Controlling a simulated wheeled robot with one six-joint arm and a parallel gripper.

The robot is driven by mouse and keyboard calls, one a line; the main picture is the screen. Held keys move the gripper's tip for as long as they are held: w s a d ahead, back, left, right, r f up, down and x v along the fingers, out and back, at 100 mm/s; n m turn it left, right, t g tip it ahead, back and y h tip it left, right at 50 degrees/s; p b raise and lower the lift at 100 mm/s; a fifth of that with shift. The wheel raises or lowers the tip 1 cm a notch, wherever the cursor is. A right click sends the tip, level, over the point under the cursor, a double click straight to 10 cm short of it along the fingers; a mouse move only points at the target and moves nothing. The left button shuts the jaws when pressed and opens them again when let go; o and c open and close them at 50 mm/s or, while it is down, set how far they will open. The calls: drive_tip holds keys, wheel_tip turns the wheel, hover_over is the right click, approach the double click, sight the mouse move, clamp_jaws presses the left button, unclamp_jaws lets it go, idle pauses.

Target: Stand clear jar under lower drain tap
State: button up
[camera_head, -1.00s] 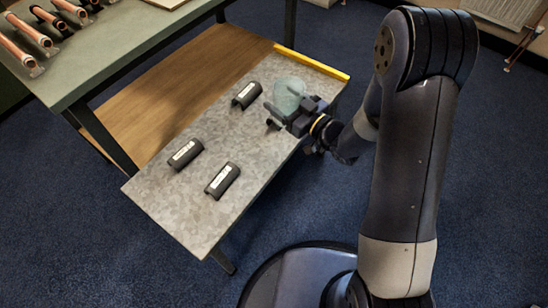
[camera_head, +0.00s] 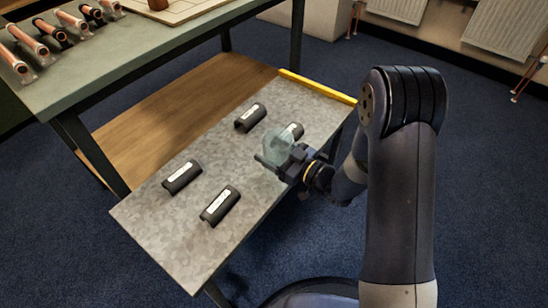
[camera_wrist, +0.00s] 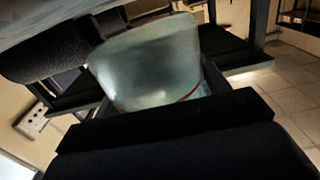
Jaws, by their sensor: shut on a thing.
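The clear jar (camera_head: 279,148), pale blue-green and see-through, is between the fingers of my gripper (camera_head: 283,158), over the grey mottled tabletop (camera_head: 165,237). In the wrist view the jar (camera_wrist: 150,62) fills the space in front of my dark gripper (camera_wrist: 160,112), with a thin red line near its lower part. My gripper is shut on the jar. I cannot tell whether the jar's base touches the tabletop. I cannot make out a lower drain tap in these frames.
Several black half-round pieces with white labels lie on the grey top, such as one at the front (camera_head: 220,206) and one just behind the jar (camera_head: 293,131). A yellow strip (camera_head: 318,86) edges the far end. Copper pipe pieces (camera_head: 33,40) lie on the green bench (camera_head: 100,75).

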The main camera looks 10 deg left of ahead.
drive_tip(key=shift+f, duration=0.9)
drive_tip(key=shift+f, duration=0.1)
drive_tip(key=shift+f+b, duration=0.2)
drive_tip(key=shift+b, duration=0.2)
drive_tip(key=o, duration=1)
drive_tip(key=shift+r, duration=0.1)
